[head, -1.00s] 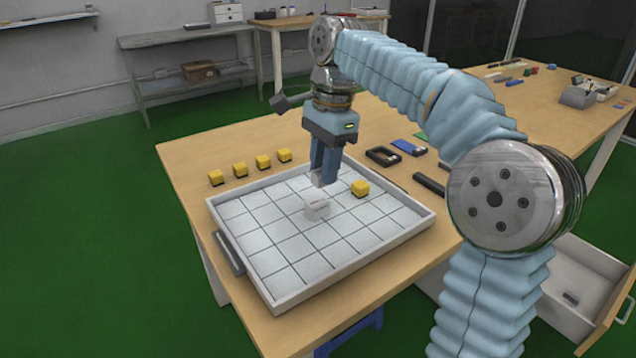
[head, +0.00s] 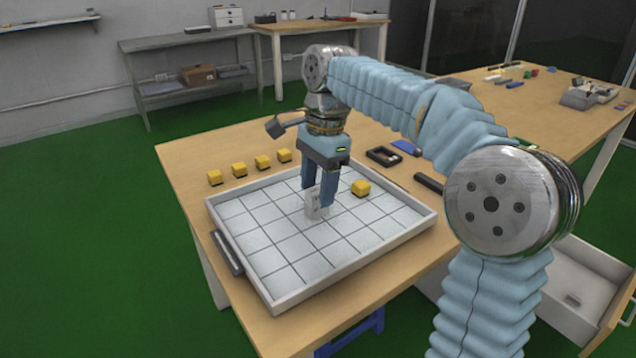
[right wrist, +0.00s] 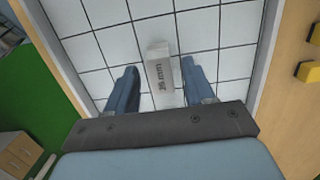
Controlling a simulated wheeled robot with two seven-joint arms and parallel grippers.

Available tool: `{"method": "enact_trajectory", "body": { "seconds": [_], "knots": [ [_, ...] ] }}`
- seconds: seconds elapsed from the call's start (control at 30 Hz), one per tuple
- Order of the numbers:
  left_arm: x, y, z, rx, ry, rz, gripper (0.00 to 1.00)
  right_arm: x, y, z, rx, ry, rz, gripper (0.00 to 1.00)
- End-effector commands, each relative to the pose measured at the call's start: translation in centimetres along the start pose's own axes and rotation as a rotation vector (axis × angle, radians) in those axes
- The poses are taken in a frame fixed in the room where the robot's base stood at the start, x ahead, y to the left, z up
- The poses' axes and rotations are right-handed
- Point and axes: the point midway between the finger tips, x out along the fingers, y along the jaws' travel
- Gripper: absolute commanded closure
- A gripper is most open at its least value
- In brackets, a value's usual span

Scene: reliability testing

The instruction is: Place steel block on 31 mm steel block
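A pale grey steel block (head: 312,197) is at the fingertips of my right gripper (head: 319,198). It appears to stand on a second pale block (head: 317,213) on the gridded tray (head: 255,277); the fingers partly hide the contact. In the right wrist view, a grey block (right wrist: 160,76) with a "mm" label, its number hard to read, lies between the spread fingers of the right gripper (right wrist: 160,66). A gap shows on both sides, so the gripper is open around it. My left gripper is not in view.
Several yellow cubes stand in a row behind the tray's left rim. A black frame-like item (head: 384,156) lies on the table (head: 190,150) behind. The tray's front squares are clear.

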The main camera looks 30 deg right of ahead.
Motion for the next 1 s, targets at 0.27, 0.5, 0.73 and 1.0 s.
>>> {"method": "enact_trajectory", "body": {
  "seconds": [0.27, 0.5, 0.73, 1.0],
  "knots": [
    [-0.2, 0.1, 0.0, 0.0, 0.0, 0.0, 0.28, -0.4, 0.0, 0.1, 0.0, 0.0, 0.0, 0.47],
    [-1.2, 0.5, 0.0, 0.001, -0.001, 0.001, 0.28, -4.6, -0.1, 0.1, 0.001, 0.001, -0.004, 0.47],
    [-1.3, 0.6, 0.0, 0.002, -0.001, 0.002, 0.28, -9.5, -0.2, 0.0, 0.0, 0.001, -0.003, 0.47],
    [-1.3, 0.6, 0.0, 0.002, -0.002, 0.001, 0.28, -12.0, -0.1, 0.0, 0.0, 0.001, 0.0, 0.47]
  ]
}}
